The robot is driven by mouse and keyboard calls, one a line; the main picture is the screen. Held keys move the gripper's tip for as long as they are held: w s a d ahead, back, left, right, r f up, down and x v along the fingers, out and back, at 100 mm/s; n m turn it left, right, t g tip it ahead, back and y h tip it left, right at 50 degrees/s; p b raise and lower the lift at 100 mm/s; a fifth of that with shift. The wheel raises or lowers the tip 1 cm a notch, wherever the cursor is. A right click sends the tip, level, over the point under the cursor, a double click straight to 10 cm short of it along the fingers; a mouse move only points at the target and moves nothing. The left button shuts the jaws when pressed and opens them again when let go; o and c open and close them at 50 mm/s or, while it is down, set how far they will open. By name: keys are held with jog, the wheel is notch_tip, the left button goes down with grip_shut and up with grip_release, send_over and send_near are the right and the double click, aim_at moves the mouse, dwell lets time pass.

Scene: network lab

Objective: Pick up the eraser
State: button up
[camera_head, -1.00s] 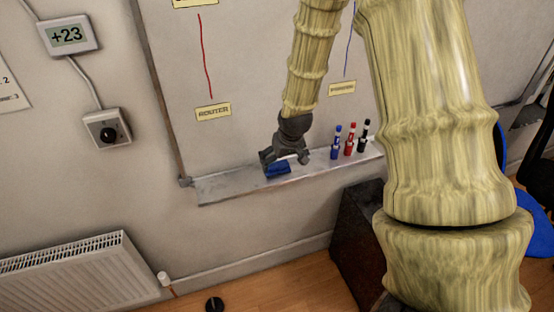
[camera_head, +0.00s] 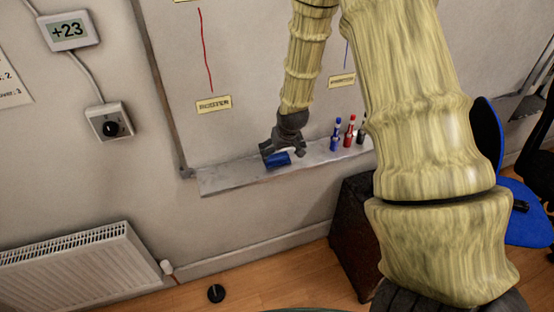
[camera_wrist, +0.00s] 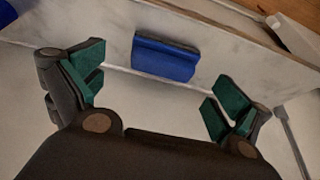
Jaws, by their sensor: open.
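The blue eraser (camera_head: 278,160) lies on the whiteboard tray (camera_head: 225,180), toward its left part. It has a blue body and a dark strip along one long side. In the wrist view the eraser (camera_wrist: 165,57) is ahead of the fingers, roughly midway between their two sides. My gripper (camera_head: 281,148) is just above and beside the eraser in the head view. In the wrist view my gripper (camera_wrist: 158,92) is open, with green pads spread wide and nothing between them. A gap shows between the pads and the eraser.
Blue (camera_head: 336,135), red (camera_head: 349,132) and black (camera_head: 362,131) markers stand upright on the tray to the right. The whiteboard (camera_head: 245,60) rises behind the tray. A radiator (camera_head: 75,265) is on the wall at lower left, and a dark box (camera_head: 352,235) stands below the tray.

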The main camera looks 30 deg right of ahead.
aim_at(277, 155)
jog(key=shift+w+f, duration=0.1)
jog(key=shift+w+f+p, duration=0.75)
jog(key=shift+f+p, duration=0.25)
jog(key=shift+p, duration=0.1)
jog(key=shift+p+x, duration=0.4)
jog(key=shift+x, duration=0.8)
jog(key=c, duration=0.9)
